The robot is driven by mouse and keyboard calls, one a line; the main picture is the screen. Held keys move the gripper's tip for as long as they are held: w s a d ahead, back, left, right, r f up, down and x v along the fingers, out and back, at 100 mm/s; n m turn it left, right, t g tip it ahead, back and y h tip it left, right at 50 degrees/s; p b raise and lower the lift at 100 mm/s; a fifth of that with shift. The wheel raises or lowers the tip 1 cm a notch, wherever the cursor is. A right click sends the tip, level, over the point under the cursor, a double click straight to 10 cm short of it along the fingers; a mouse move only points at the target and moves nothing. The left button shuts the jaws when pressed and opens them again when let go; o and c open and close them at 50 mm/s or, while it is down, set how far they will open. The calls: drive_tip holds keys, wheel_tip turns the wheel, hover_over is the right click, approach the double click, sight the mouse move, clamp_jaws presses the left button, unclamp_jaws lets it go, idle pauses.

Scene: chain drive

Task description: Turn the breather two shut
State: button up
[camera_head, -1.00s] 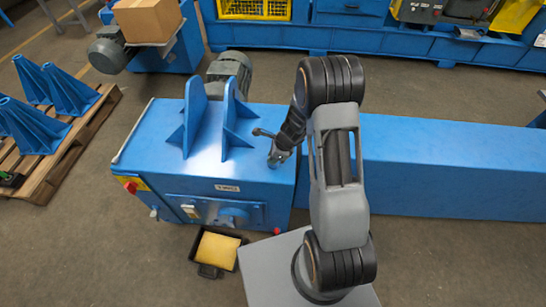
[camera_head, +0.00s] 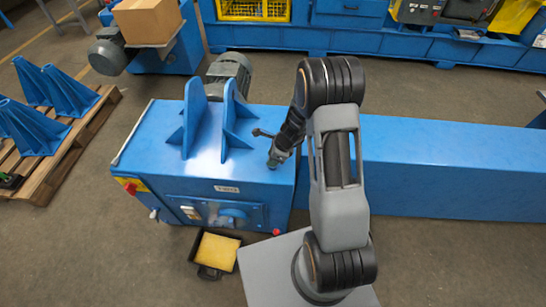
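The blue machine housing (camera_head: 150,145) carries a small label (camera_head: 227,189) that seems to read "TWO" on its front edge. A small dark fitting, probably the breather (camera_head: 273,163), stands on the housing's top near the right end. My gripper (camera_head: 276,157) is right above it, pointing down, with its fingertips at or around the fitting. The fingers are too small and dark to tell whether they are shut on it. A dark lever-like piece (camera_head: 262,133) sticks out to the left of my gripper; I cannot tell what it belongs to.
Two upright blue brackets (camera_head: 236,120) stand on the housing left of my gripper. A long blue beam (camera_head: 450,165) runs to the right. A black tray with a yellow pad (camera_head: 218,250) lies on the floor in front.

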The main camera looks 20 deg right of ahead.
drive_tip(key=p+v, duration=0.2)
drive_tip(key=v, duration=1.2)
drive_tip(key=shift+f, duration=0.15)
drive_tip(key=s+a+r+n+t+h+p, duration=0.1)
drive_tip(key=s+a+r+n+h+p, duration=0.1)
drive_tip(key=s+r+n, duration=0.5)
drive_tip(key=s+a+r+n+h+p, duration=0.1)
drive_tip(key=s+a+r+n+h, duration=0.1)
drive_tip(key=s+r+n, duration=0.6)
wheel_tip(320, 180, up, 4)
drive_tip(key=a+n, duration=0.1)
drive_tip(key=n, duration=0.6)
drive_tip(key=shift+s+n+t+p, duration=0.3)
drive_tip(key=shift+n+t+p, duration=0.05)
drive_tip(key=shift+n+t, duration=0.05)
